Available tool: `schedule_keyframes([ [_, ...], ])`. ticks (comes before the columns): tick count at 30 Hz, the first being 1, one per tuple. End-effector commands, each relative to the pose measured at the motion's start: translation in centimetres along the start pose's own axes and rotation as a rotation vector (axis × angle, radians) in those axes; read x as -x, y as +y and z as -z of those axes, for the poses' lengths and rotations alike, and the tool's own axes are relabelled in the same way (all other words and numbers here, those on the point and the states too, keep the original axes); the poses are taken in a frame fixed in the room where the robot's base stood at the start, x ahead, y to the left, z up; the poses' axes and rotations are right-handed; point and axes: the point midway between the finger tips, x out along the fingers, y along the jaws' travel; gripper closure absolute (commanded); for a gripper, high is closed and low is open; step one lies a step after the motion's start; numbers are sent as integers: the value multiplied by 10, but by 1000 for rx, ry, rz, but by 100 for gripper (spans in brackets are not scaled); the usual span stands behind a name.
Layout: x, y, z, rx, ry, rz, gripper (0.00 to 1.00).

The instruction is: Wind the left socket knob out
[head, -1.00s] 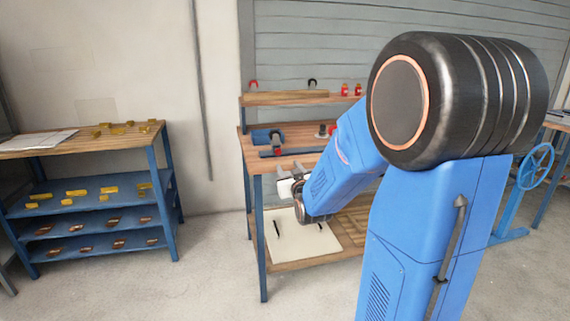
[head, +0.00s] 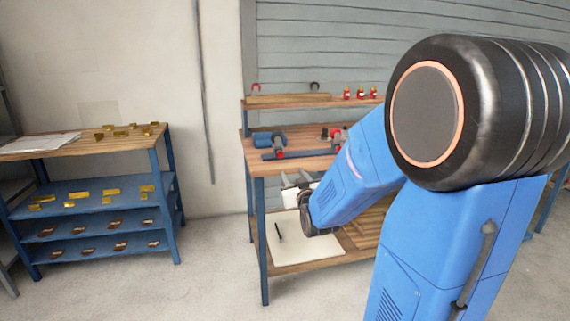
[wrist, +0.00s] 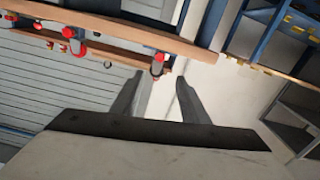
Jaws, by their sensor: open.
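On the bench top, a blue fixture (head: 268,138) with a dark rail carries a red knob (head: 280,154) at its front, the leftmost one there. My forearm hides part of the bench's right side. Which knob is the left socket's is not certain.
More red-capped parts (head: 334,133) sit farther right on the bench. A raised wooden shelf (head: 290,101) runs behind. A pale board (head: 300,250) lies on the lower shelf. A blue rack (head: 85,190) with yellow pieces stands left; the floor between is clear.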

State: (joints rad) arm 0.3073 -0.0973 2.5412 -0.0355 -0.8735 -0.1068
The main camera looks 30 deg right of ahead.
Motion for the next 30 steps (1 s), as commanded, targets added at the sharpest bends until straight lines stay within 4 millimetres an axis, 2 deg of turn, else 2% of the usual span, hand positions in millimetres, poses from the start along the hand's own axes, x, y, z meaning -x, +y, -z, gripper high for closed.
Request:
schedule_keyframes([
  [24, -132, 0, 0, 0, 0, 0, 59],
  [30, -156, 0, -1, 0, -1, 0, 59],
])
